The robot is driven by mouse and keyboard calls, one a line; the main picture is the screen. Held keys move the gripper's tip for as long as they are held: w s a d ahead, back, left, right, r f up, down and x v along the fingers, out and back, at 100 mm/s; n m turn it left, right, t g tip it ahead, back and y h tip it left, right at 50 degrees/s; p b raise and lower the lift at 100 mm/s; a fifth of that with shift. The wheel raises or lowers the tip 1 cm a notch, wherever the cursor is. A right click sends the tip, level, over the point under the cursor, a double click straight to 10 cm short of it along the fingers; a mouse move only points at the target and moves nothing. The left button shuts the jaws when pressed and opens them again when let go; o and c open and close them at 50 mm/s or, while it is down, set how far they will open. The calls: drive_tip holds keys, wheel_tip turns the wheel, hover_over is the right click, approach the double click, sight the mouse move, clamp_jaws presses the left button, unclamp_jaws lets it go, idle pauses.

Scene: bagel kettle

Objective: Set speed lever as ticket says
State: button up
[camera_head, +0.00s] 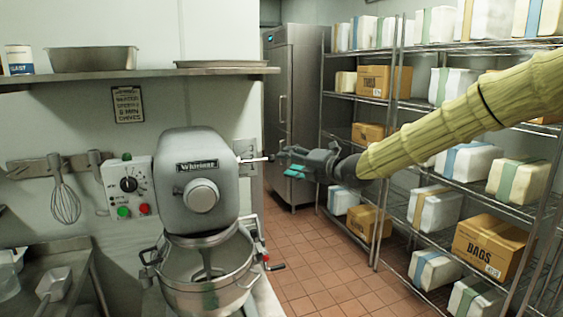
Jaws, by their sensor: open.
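The grey stand mixer (183,190) stands at the left centre, with a round cap on the front of its head. The speed lever (257,159) is a thin rod sticking out to the right from a pale plate (245,149) on the side of the head. Its setting is too small to read. My gripper (281,161), dark with teal pads, is open just right of the lever's outer end. I cannot tell whether they touch. A small framed notice (128,104) hangs on the wall behind; its writing is too blurred to read surely.
The mixer bowl (208,290) sits below the head, with a red-tipped crank (274,267) at its right. A control box (130,187) with a dial and green and red buttons is on the wall. Wire shelving (397,105) with boxes stands at right. The tiled floor (320,260) between is clear.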

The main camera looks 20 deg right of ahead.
drive_tip(key=shift+v, duration=1.65)
drive_tip(key=s+a+f+m+g+h, duration=0.1)
drive_tip(key=s+a+f+m, duration=0.15)
drive_tip(key=f, duration=0.55)
drive_tip(key=s+a+f+m+g, duration=0.1)
drive_tip(key=f+m, duration=0.2)
drive_tip(key=f, duration=0.5)
drive_tip(key=s+a+f+m+g+h, duration=0.1)
drive_tip(key=a+f+m, duration=0.15)
drive_tip(key=f, duration=0.65)
drive_tip(key=s+a+f+m+g+h, duration=0.15)
drive_tip(key=s+f+m, duration=0.35)
drive_tip(key=f, duration=0.5)
drive_tip(key=s+f+m+g+h, duration=0.1)
drive_tip(key=s+f+m+g, duration=0.15)
drive_tip(key=s+f, duration=0.65)
drive_tip(key=s+f+m+g+h, duration=0.25)
drive_tip(key=s+f+m, duration=0.55)
drive_tip(key=s+f, duration=0.9)
drive_tip(key=s+d+f+m+g+h, duration=0.1)
drive_tip(key=s+f+m+g, duration=0.1)
drive_tip(key=s, duration=0.8)
drive_tip(key=s+d+f+m+g, duration=0.2)
drive_tip(key=s+m, duration=0.1)
drive_tip(key=s, duration=0.7)
drive_tip(key=shift+h, duration=0.4)
drive_tip(key=shift+d+m+g, duration=0.15)
drive_tip(key=shift+m+g, duration=0.1)
